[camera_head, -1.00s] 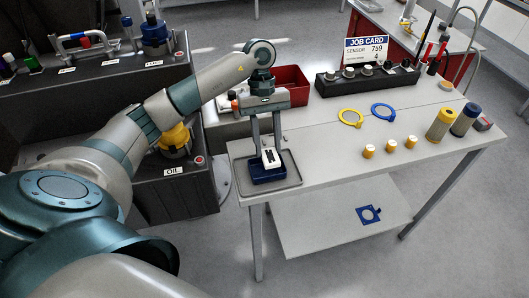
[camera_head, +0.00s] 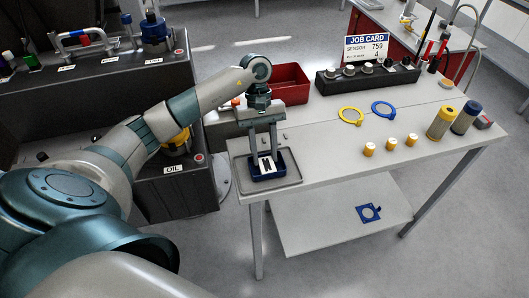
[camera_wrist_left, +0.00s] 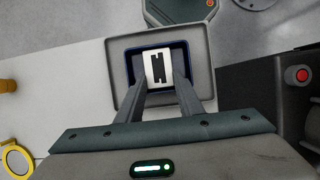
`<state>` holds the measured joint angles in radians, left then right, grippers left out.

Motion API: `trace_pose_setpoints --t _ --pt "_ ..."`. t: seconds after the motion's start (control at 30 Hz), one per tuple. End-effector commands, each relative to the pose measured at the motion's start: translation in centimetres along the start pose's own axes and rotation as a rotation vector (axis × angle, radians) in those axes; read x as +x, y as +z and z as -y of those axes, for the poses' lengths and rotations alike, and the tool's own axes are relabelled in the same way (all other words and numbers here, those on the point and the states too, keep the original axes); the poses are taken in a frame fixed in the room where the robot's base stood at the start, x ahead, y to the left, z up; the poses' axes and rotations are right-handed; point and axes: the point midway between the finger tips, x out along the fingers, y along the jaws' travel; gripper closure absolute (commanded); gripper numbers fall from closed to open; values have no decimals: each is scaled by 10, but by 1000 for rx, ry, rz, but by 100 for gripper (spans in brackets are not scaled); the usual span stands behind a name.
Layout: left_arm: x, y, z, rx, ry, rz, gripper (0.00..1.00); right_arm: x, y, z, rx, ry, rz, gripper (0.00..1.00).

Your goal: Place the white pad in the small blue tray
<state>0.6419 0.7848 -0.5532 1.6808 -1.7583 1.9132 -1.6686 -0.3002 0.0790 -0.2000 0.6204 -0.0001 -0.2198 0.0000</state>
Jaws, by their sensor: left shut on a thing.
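The white pad (camera_head: 265,164), with a dark H-shaped mark, is between the fingertips of my left gripper (camera_head: 265,158). The gripper points down and is shut on it. In the left wrist view, the pad (camera_wrist_left: 159,69) lies within the outline of the small blue tray (camera_wrist_left: 137,65), between the fingers (camera_wrist_left: 160,82). The small blue tray (camera_head: 286,173) sits on a grey tray (camera_head: 290,184) at the table's left end. I cannot tell whether the pad touches the tray floor. My right gripper is not in view.
A red bin (camera_head: 290,84) stands behind the gripper. Yellow and blue rings (camera_head: 351,116), small yellow-capped pots (camera_head: 391,143) and two canisters (camera_head: 440,122) are to the right. A black block with knobs (camera_head: 368,76) is at the back. The table's front middle is clear.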

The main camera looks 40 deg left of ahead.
Motion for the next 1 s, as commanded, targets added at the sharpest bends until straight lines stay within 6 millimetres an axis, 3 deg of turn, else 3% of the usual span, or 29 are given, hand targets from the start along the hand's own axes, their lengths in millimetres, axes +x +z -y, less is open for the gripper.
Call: trace_pose_setpoints --t 0.37,0.4,0.47,1.0 --pt "3 -1 0 0 0 0 88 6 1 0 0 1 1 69" --pt "2 -1 0 0 0 0 62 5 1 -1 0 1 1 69" --pt "2 -1 0 0 0 0 48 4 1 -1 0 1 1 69" --pt "-2 0 0 0 1 0 48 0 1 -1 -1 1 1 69"
